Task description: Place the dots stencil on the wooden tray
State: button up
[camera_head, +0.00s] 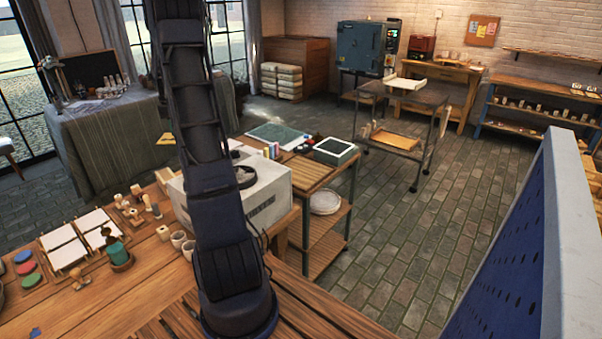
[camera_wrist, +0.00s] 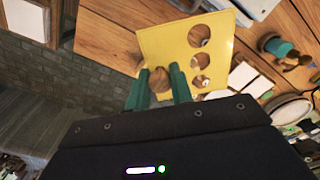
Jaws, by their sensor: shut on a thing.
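The dots stencil (camera_wrist: 221,37) is a thin yellow sheet with several round holes, in the wrist view. A shallow wooden tray (camera_head: 397,140) appears on the cart's lower shelf.
The wooden worktable (camera_head: 325,322) bears white tiles (camera_head: 68,253), cups, stamps and a teal-topped tool (camera_head: 117,253). A white box (camera_head: 262,199) stands behind my arm. A blue panel (camera_head: 500,265) blocks the right edge. Open brick floor (camera_head: 400,245) lies between table and cart.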

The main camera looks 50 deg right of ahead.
jog(key=s+d+m, duration=0.1)
jog(key=s+d, duration=0.1)
jog(key=d, duration=0.5)
jog(key=s+d+m, duration=0.1)
jog(key=s+d, duration=0.2)
jog(key=d, duration=0.5)
jog(key=m, duration=0.6)
send_over(306, 168)
notch_tip(306, 168, down, 5)
notch_tip(306, 168, down, 21)
jog(key=shift+d+r, duration=0.1)
jog(key=o, duration=0.9)
jog(key=shift+o, duration=0.2)
